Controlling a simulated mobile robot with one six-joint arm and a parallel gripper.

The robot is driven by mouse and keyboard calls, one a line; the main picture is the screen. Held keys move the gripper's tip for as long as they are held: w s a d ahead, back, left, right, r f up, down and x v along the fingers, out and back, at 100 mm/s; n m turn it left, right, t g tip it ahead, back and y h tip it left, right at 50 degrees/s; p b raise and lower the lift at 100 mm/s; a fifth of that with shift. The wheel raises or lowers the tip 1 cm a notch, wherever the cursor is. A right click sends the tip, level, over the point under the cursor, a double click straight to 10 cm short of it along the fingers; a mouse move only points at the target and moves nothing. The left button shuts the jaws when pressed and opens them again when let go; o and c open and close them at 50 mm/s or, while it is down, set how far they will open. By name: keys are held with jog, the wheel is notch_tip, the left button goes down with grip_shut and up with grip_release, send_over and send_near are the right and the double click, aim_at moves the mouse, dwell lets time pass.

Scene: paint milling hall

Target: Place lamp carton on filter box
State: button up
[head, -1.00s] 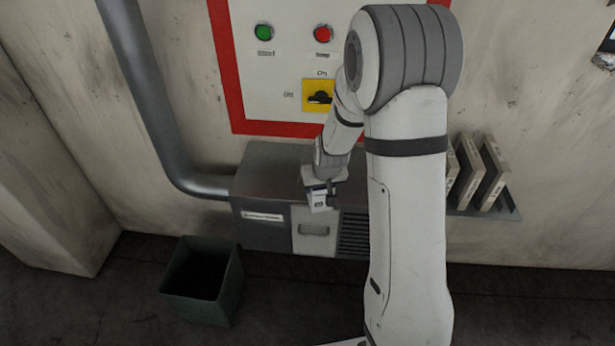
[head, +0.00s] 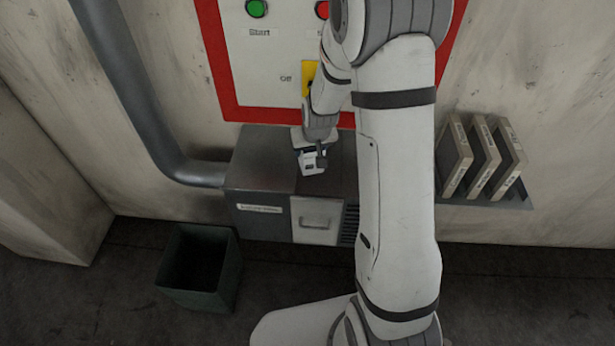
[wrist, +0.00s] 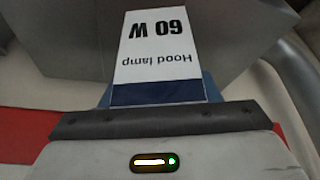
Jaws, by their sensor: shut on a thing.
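The lamp carton (wrist: 158,45) is white with a dark blue band and reads "Hood lamp 60 W", upside down in the wrist view. My gripper (wrist: 155,118) is shut on it. In the head view my gripper (head: 314,150) holds the small white carton (head: 309,165) in front of or over the top of the grey filter box (head: 262,168). I cannot tell whether the carton touches the box. The box is fixed low on the wall, with a label and a light panel with a handle on its front. My arm hides its right part.
A dark green bin (head: 200,275) stands on the floor below the box. A grey pipe (head: 135,95) runs down the wall to the box's left side. A red-framed control panel (head: 270,60) is above. Several upright binders (head: 485,155) stand on a shelf at right.

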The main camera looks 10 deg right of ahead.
jog(key=b, duration=0.2)
jog(key=w+f+b, duration=0.1)
jog(key=b, duration=0.1)
jog(key=shift+w+d+m, duration=0.1)
jog(key=shift+d+m, duration=0.15)
jog(key=shift+m, duration=0.05)
jog(key=b, duration=0.5)
jog(key=shift+w+d+m, duration=0.3)
jog(key=shift+w+m, duration=0.1)
jog(key=m+b, duration=0.1)
jog(key=b, duration=0.3)
jog(key=shift+w+d+r+h, duration=0.1)
jog(key=shift+d+r+h, duration=0.25)
jog(key=shift+d+h, duration=0.05)
jog(key=b, duration=0.2)
jog(key=d+r+m+b, duration=0.1)
jog(key=shift+s+r+h+b, duration=0.25)
jog(key=shift+r+h+b, duration=0.05)
jog(key=shift+b, duration=0.1)
send_over(318, 177)
notch_tip(318, 177, down, 10)
jog(key=shift+r, duration=0.25)
jog(key=shift+s+b, duration=0.1)
jog(key=shift+b, duration=0.2)
jog(key=shift+f, duration=0.2)
jog(key=o, duration=1)
